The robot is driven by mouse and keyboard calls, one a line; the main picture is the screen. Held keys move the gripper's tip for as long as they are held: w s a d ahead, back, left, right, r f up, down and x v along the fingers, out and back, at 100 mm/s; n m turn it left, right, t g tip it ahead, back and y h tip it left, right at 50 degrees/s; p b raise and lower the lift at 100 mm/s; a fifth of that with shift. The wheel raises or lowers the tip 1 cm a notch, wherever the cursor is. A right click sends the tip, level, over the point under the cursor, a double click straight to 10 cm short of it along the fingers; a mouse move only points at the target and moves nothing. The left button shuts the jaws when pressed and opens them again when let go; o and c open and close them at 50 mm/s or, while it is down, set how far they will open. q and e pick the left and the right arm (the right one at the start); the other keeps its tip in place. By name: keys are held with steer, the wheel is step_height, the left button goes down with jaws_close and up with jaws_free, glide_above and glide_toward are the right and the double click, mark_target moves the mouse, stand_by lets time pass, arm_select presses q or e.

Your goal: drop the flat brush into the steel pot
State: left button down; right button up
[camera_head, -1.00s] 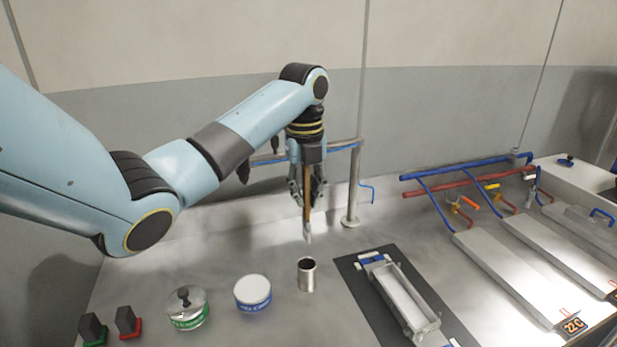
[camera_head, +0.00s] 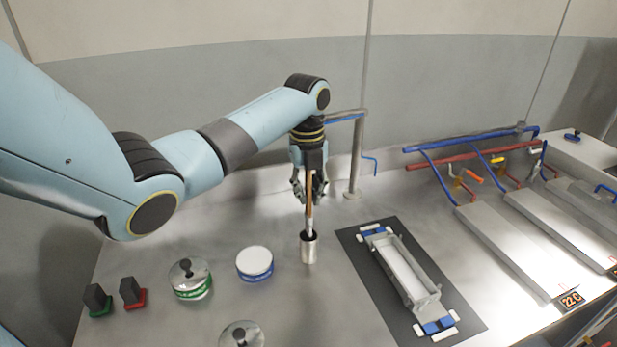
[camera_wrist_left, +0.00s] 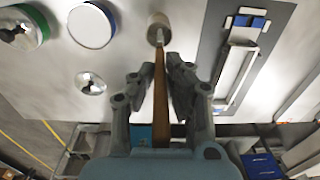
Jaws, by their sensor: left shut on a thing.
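The flat brush (camera_head: 309,212) has a brown wooden handle and a pale lower end. It hangs nearly upright from my left gripper (camera_head: 310,192), which is shut on its handle. The steel pot (camera_head: 308,252) is a small open cylinder standing on the bench, directly below the brush. The brush's lower end is at the pot's mouth; I cannot tell how far inside it is. In the left wrist view the brush (camera_wrist_left: 161,95) runs between the fingers towards the pot (camera_wrist_left: 157,22). My right gripper is not in view.
A white-lidded tub (camera_head: 254,262) and a green-banded tin (camera_head: 190,279) stand left of the pot. A knobbed lid (camera_head: 241,335) is at the front. A metal tray fixture (camera_head: 405,270) lies on a dark mat (camera_head: 455,305) at right. An upright post (camera_head: 355,160) stands behind.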

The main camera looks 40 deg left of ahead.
mark_target(308, 214)
arm_select(q)
steer(key=shift+f+b, duration=1.35)
steer(key=shift+f, duration=0.15)
steer(key=c, duration=1.3)
jaws_free()
steer(key=shift+r+p, duration=0.15)
steer(key=shift+p, duration=0.3)
